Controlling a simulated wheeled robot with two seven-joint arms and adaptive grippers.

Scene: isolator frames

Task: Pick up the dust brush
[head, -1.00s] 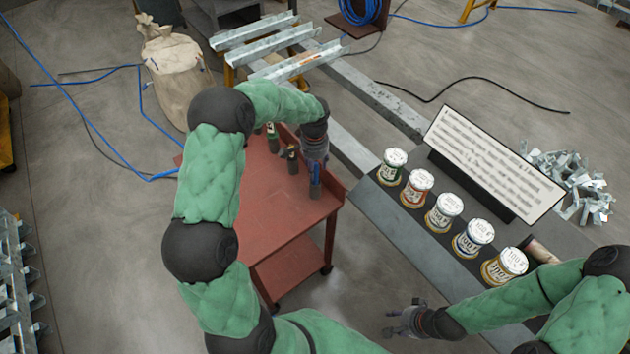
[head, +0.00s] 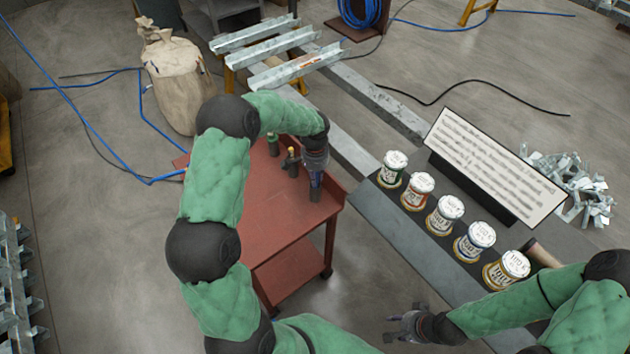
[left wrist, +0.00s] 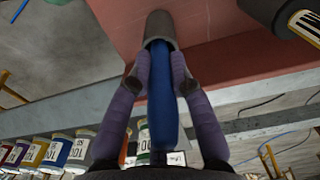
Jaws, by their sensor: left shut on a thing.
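The dust brush appears to be the blue-handled thing with a grey round end (left wrist: 161,105). It stands on the red cart top near its right edge. My left gripper (head: 315,190) is over it, with its fingers on both sides of the blue handle. In the left wrist view the left gripper (left wrist: 160,77) is shut on the handle just beside the grey end. That end is against or very close to the red surface; I cannot tell which. My right gripper (head: 405,322) is open and empty, low in front of the grey bench.
On the red cart (head: 265,225), a green thing (head: 273,143) and a dark thing (head: 292,161) stand close behind the left gripper. Several labelled tins (head: 444,215) line the grey bench (head: 400,225), beside a text board (head: 490,165). The cart's front is clear.

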